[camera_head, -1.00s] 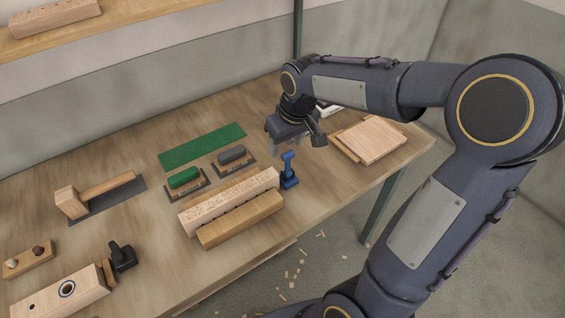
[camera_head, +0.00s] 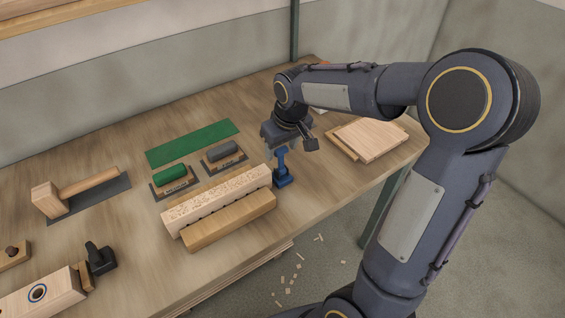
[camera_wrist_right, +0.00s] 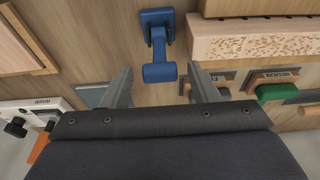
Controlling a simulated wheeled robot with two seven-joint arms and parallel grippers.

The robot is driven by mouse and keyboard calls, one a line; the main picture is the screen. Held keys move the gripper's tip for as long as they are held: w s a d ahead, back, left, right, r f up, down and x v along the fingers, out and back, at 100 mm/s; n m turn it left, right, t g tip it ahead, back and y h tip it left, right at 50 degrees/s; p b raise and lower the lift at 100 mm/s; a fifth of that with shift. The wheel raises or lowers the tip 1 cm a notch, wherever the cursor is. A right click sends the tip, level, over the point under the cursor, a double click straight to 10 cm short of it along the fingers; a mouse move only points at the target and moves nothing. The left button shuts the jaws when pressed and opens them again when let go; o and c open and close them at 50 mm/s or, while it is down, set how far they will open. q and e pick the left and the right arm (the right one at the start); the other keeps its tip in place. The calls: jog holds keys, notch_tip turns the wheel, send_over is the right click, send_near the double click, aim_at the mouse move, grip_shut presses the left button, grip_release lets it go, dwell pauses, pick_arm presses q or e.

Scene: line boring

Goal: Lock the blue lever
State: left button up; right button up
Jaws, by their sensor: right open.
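The blue lever (camera_head: 281,168) stands at the table's front edge, right of the pale holed wooden block, its grip rising from a blue base. In the right wrist view the blue lever (camera_wrist_right: 158,40) shows at top centre, its grip end pointing toward my gripper. My right gripper (camera_head: 281,149) points down just behind and above the lever, partly hidden by its own body. In the wrist view the right gripper (camera_wrist_right: 160,76) is open, one finger on each side of the lever's grip end, with gaps and no visible contact. My left gripper is not in view.
The pale holed block (camera_head: 215,200) and a plain wooden bar (camera_head: 232,220) lie left of the lever. Green (camera_head: 170,173) and grey (camera_head: 221,151) blocks sit behind them. Wooden boards (camera_head: 370,140) lie to the right. A black lever (camera_head: 100,259) stands at the left front.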

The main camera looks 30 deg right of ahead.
jog(key=c, duration=0.9)
jog(key=shift+w, duration=0.15)
jog(key=shift+w, duration=0.2)
jog(key=shift+w+a, duration=0.1)
jog(key=shift+w, duration=0.5)
